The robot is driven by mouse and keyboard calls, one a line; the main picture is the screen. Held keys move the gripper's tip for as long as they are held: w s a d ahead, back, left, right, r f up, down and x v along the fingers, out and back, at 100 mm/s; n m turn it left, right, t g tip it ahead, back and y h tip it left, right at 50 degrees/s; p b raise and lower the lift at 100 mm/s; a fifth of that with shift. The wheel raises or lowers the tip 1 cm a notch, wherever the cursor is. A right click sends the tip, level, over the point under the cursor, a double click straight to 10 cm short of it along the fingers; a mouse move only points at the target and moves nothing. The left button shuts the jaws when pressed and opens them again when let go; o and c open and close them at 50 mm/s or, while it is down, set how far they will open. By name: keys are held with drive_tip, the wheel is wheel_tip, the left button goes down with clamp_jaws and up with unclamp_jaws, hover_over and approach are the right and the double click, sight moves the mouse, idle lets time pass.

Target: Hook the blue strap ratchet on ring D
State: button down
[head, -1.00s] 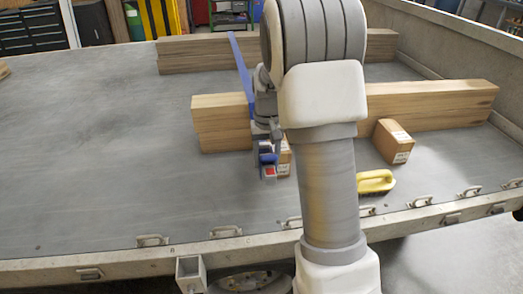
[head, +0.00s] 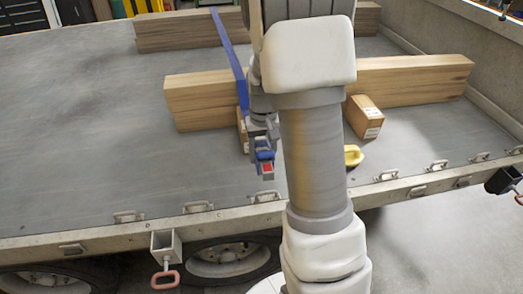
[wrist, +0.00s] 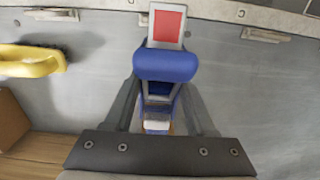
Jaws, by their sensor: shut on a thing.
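The blue strap ratchet (head: 264,157) hangs from my gripper (head: 262,137) above the trailer bed, near its front rail. In the wrist view the ratchet (wrist: 165,65), with a blue handle and red-faced end, sits between the fingers of my gripper (wrist: 160,100), which is shut on it. The blue strap (head: 232,62) runs back from it over the timber. Several metal rings line the rail; one ring (head: 266,196) is just below the ratchet in the head view, apart from it.
Timber beams (head: 410,79) lie across the bed (head: 90,130). A cardboard box (head: 364,117) and a yellow-handled brush (head: 353,156) are right of my arm. The front rail (head: 100,237) has wheels below it. The bed's left part is clear.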

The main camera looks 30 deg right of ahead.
drive_tip(key=shift+f+b, duration=3.55)
drive_tip(key=shift+f, duration=1.15)
drive_tip(key=shift+c, duration=0.7)
unclamp_jaws()
wheel_tip(320, 180, up, 18)
drive_tip(key=p, duration=0.5)
drive_tip(key=shift+f, duration=0.25)
drive_tip(key=s+a+r+n+t, duration=0.1)
drive_tip(key=s+a+r+t, duration=0.1)
drive_tip(key=s+a+r, duration=0.3)
drive_tip(key=s+a+r+n+t, duration=0.1)
drive_tip(key=s+a+r+t, duration=0.15)
drive_tip(key=s, duration=0.45)
drive_tip(key=s+a+r+n+t, duration=0.1)
drive_tip(key=s+a+r, duration=0.2)
drive_tip(key=s+a, duration=0.3)
wheel_tip(320, 180, up, 14)
drive_tip(key=d+p, duration=0.1)
drive_tip(key=p, duration=1.4)
drive_tip(key=shift+s, duration=0.2)
